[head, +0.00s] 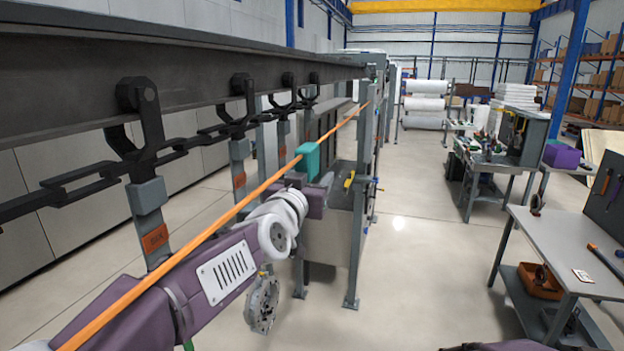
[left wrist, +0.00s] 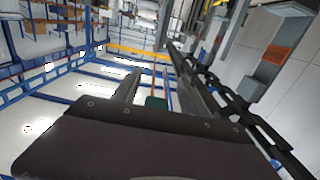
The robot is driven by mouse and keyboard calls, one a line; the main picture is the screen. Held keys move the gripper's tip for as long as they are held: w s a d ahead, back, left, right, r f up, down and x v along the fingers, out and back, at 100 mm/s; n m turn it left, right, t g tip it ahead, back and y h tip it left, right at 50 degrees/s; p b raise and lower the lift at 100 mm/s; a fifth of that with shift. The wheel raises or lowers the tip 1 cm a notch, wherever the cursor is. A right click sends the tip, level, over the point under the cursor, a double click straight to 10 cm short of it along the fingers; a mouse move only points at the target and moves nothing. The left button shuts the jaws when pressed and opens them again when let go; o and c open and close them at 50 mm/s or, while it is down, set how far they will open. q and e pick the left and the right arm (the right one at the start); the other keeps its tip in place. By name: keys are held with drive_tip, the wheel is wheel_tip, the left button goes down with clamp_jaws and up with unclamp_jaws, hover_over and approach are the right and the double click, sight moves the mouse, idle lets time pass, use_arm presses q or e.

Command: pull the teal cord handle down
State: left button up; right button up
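The teal cord handle (head: 308,160) hangs on the taut orange cord (head: 222,220), high up beside the conveyor in the head view. My left gripper (head: 318,183) is right at the handle, just under and behind it; its fingers are partly hidden there. In the left wrist view the two grey fingers of my left gripper (left wrist: 158,90) stand apart. The teal handle (left wrist: 155,102) shows small between them, partly hidden by the gripper body, with gaps on both sides. I cannot tell whether a finger touches it. My right gripper is not in view.
A dark overhead rail (head: 200,70) with a chain and several hooks (head: 140,110) runs close along the left. A grey post (head: 360,200) stands just beyond my left gripper. A workbench (head: 560,245) is at the right. The floor between is clear.

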sight(308, 162)
use_arm(q)
drive_tip(key=v, duration=0.9)
